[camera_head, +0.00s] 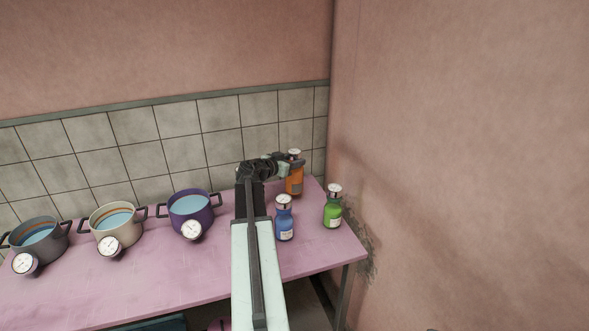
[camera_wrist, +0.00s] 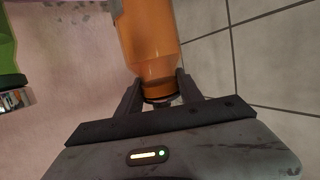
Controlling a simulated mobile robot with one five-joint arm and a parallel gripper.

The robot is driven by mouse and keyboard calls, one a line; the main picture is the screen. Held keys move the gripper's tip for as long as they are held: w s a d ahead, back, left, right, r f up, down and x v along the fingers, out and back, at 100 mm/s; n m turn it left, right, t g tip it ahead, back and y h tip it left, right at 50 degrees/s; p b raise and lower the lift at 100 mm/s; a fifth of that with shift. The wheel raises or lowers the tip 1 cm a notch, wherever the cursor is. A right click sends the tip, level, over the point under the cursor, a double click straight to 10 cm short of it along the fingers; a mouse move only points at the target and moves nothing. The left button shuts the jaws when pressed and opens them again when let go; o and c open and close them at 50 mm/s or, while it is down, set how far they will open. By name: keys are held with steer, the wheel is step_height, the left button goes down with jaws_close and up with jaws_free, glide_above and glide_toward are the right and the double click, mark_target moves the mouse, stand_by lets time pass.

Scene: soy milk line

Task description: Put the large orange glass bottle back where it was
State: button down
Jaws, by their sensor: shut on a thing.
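The large orange glass bottle (camera_head: 295,184) is at the back right of the pink table, close to the tiled wall. It has a silver cap and a pale label. My gripper (camera_head: 287,163) reaches it from the left and is shut on it near the neck. In the wrist view the orange bottle (camera_wrist: 150,45) lies between the two dark fingers (camera_wrist: 160,92), which close around its neck end. The bottle looks upright in the head view. I cannot tell whether its base touches the table.
A blue bottle (camera_head: 284,222) and a green bottle (camera_head: 332,210) stand in front of it; the green one shows in the wrist view (camera_wrist: 8,60). A purple pot (camera_head: 190,210), a cream pot (camera_head: 116,228) and a grey pot (camera_head: 38,241) stand left. The pink wall (camera_head: 450,150) bounds the right.

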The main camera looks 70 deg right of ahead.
steer(key=f+b, duration=0.4)
steer(key=shift+d, duration=0.3)
steer(key=shift+r, duration=0.25)
steer(key=c, duration=0.8)
jaws_free()
steer(key=shift+f, duration=0.1)
steer(key=shift+o, duration=0.2)
steer(key=shift+r+p, duration=0.2)
steer(key=shift+p, duration=0.15)
steer(key=p+v, duration=0.3)
steer(key=v, duration=0.9)
